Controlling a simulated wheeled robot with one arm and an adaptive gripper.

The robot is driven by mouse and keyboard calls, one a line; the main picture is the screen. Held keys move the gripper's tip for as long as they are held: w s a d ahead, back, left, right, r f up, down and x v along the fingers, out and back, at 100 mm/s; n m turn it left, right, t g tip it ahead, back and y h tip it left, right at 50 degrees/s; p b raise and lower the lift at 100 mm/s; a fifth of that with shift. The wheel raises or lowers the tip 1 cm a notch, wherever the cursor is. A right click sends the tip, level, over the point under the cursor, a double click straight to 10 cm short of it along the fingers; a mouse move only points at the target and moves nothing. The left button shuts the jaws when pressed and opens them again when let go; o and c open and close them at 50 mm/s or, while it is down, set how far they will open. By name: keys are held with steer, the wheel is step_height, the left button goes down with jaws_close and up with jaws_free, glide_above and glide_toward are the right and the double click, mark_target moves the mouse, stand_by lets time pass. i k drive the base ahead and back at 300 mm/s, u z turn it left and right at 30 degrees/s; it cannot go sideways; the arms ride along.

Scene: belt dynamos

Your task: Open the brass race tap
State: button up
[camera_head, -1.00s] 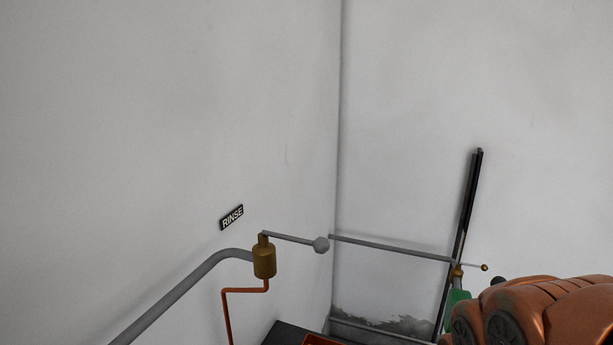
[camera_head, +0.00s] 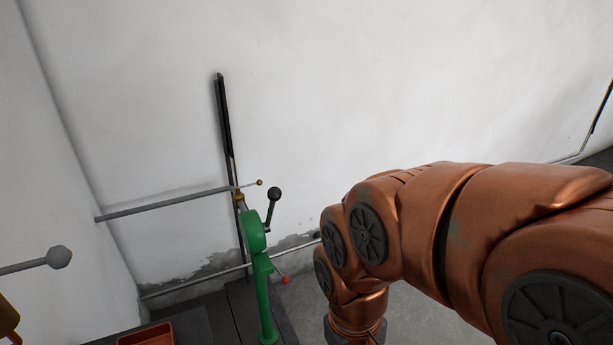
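A small brass tap (camera_head: 240,198) sits at the right end of a grey pipe (camera_head: 165,205) on the wall, with a thin lever ending in a brass knob (camera_head: 259,182). A second brass body (camera_head: 7,318) is cut off at the lower left edge; a grey lever with a round grey knob (camera_head: 58,258) shows beside it. No label for the race is visible on either one. My copper-coloured arm fills the right and bends down to the bottom edge. My gripper is out of the frame, so its fingers are hidden.
A green stand (camera_head: 264,300) with a black-knobbed lever (camera_head: 273,194) and a red ball handle (camera_head: 286,280) stands just in front of the tap. A black upright bar (camera_head: 224,115) runs up the wall. An orange tray (camera_head: 147,335) lies at the bottom.

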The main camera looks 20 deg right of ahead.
mark_target(259, 182)
steer(key=z, duration=0.2)
steer(key=k, duration=0.5)
steer(key=z, duration=1.25)
steer(key=i, duration=2.8)
steer(key=u, duration=3.45)
